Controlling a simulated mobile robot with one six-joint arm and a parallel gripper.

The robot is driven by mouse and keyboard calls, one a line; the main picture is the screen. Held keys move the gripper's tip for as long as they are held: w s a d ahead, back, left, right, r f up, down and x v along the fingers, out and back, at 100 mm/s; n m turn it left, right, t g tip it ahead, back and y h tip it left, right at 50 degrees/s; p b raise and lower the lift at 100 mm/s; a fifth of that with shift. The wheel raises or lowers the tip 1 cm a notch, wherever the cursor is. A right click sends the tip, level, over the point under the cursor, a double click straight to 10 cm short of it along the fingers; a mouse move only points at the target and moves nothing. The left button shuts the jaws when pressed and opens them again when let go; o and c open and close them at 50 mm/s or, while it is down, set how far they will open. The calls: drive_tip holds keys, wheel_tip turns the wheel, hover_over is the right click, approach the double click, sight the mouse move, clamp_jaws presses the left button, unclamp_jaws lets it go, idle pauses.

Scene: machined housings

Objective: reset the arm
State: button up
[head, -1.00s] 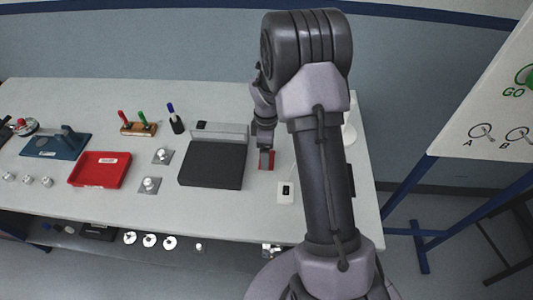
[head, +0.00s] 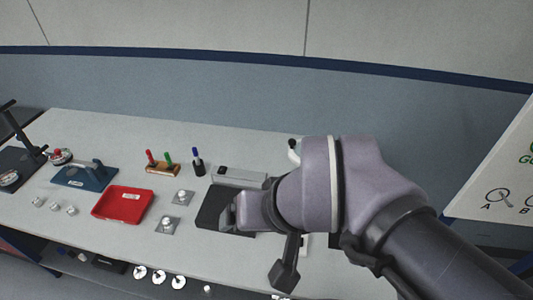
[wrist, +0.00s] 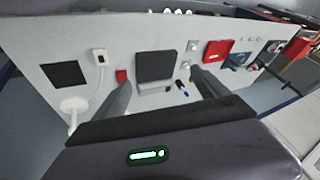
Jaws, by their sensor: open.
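My gripper (wrist: 161,80) is open and empty. Its two fingers stand wide apart in the wrist view, with the bench seen beyond and between them. In the head view my arm reaches in from the lower right, bent over the right part of the bench. The fingers are hard to make out there. The arm hides part of the black pad (head: 209,210) and much of the bench's right end. The black pad shows whole in the wrist view (wrist: 155,66).
The bench (head: 100,240) also carries a red tray (head: 122,204), a blue fixture (head: 84,177), a pen block (head: 163,168) and small metal parts. A small red block (wrist: 121,75), white box (wrist: 100,57) and dark square (wrist: 64,74) show in the wrist view. A sign board (head: 500,160) stands right.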

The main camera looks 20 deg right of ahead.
drive_tip(key=shift+s+a+f+m, duration=0.15)
drive_tip(key=shift+s+a+m, duration=0.15)
drive_tip(key=shift+s+m, duration=0.25)
wheel_tip(320, 180, down, 7)
drive_tip(key=b, duration=0.6)
drive_tip(key=shift+b, duration=0.4)
